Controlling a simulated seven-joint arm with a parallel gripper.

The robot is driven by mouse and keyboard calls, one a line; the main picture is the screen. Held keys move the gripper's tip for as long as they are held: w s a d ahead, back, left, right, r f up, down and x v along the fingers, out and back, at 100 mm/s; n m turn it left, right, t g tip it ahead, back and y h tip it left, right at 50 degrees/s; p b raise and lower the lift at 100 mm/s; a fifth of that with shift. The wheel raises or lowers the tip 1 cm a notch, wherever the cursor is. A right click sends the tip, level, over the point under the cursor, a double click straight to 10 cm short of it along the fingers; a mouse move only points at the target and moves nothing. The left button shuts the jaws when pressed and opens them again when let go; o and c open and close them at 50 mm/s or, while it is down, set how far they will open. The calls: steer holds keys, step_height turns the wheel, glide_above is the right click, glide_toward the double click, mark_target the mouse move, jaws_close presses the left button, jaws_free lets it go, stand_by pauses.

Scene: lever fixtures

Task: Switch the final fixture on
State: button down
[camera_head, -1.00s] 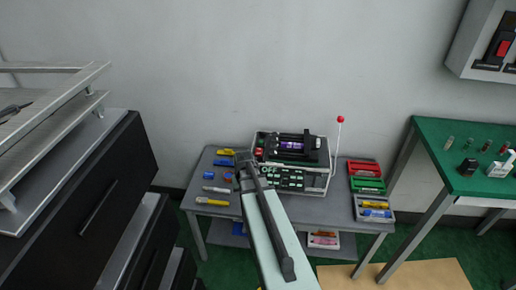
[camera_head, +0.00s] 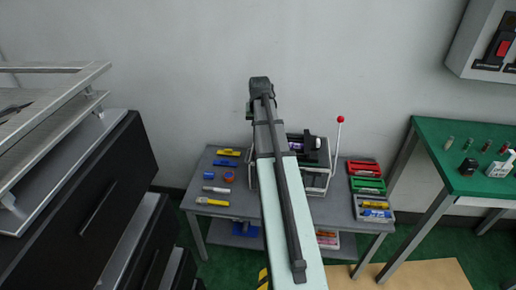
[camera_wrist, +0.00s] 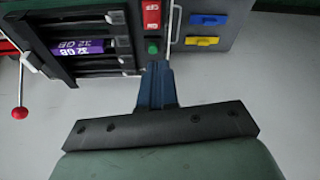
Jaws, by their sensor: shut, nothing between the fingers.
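The fixture (camera_head: 317,178) is a grey box-like machine on the grey table, with a purple cylinder marked "32 GB" (camera_wrist: 80,47) in its slots. Its thin lever ends in a red ball (camera_head: 340,119), which stands upright at its right side in the head view and shows at the left in the wrist view (camera_wrist: 19,113). In the wrist view a red switch (camera_wrist: 151,14) with white lettering sits above a small green button (camera_wrist: 153,48). My gripper (camera_wrist: 156,68) is shut and empty, its tips appearing close below the green button; contact cannot be told. My arm hides the machine's front left.
Blue and yellow pieces (camera_head: 228,153) lie on the table's left; red and green trays (camera_head: 365,168) stand at its right. A wall box with a red switch (camera_head: 503,47) hangs at upper right. Dark drawers (camera_head: 95,205) stand left, a green table (camera_head: 460,180) right.

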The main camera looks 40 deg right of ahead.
steer(key=r+g, duration=0.1)
steer(key=r+m+g+y, duration=0.1)
steer(key=s+r+m, duration=0.1)
steer(key=shift+a+r+g+y, duration=0.1)
steer(key=shift+a+g+y, duration=0.2)
steer(key=shift+a+g, duration=0.1)
step_height(320, 180, down, 14)
stand_by(1.0)
